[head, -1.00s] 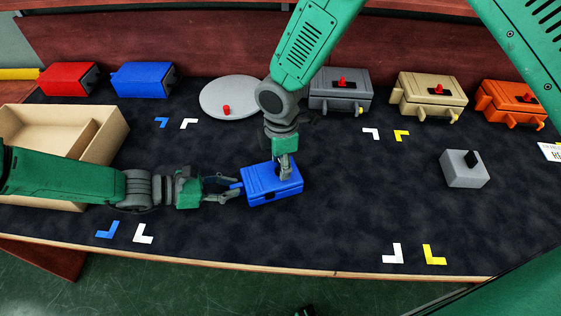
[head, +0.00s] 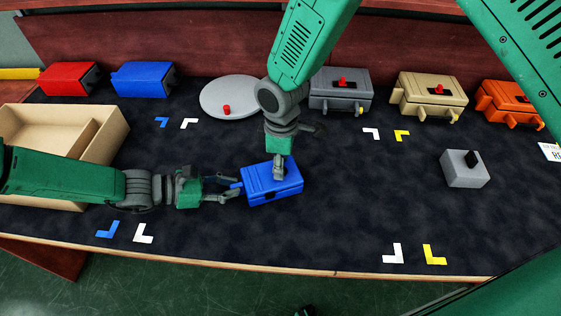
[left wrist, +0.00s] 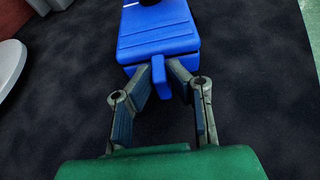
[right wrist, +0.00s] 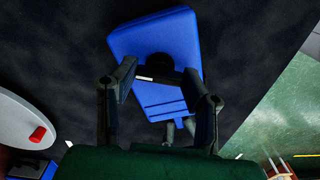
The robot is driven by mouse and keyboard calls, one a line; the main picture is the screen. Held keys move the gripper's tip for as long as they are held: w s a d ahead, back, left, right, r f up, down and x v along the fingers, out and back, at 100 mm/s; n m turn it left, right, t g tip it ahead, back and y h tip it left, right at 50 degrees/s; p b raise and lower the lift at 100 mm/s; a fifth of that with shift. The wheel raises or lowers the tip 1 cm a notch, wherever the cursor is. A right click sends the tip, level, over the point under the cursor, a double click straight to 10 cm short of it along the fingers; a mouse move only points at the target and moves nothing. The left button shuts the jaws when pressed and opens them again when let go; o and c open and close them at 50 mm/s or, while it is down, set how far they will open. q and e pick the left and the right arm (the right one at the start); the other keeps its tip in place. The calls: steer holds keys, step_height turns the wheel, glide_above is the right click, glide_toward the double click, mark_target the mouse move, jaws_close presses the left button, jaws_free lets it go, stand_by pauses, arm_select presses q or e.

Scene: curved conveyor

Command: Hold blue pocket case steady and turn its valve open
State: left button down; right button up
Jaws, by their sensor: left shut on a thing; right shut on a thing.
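The blue pocket case (head: 262,185) lies flat on the dark mat, left of the middle in the head view. My left gripper (head: 238,189) comes from the left and is shut on the tab at the case's end. In the left wrist view its fingers close around this blue tab (left wrist: 178,82). My right gripper (head: 279,174) reaches down from above and is shut on the valve on the case's top. The dark round valve (right wrist: 160,62) shows between its fingers in the right wrist view. The fingers partly hide the valve, so I cannot tell its exact angle.
A cardboard box (head: 110,143) stands at the left. Behind are red (head: 68,79) and blue (head: 143,79) cases, a round grey plate (head: 230,98), and grey, tan and orange cases with valves. A small grey block (head: 464,169) sits right. The mat's front middle is clear.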

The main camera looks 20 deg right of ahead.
steer(key=m, duration=0.6)
steer(key=shift+w, duration=0.1)
steer(key=m, duration=0.6)
steer(key=shift+m, duration=0.3)
stand_by(0.3)
steer(key=o, duration=1.2)
steer(key=shift+c, duration=0.2)
steer(key=shift+r, duration=0.1)
step_height(320, 180, up, 12)
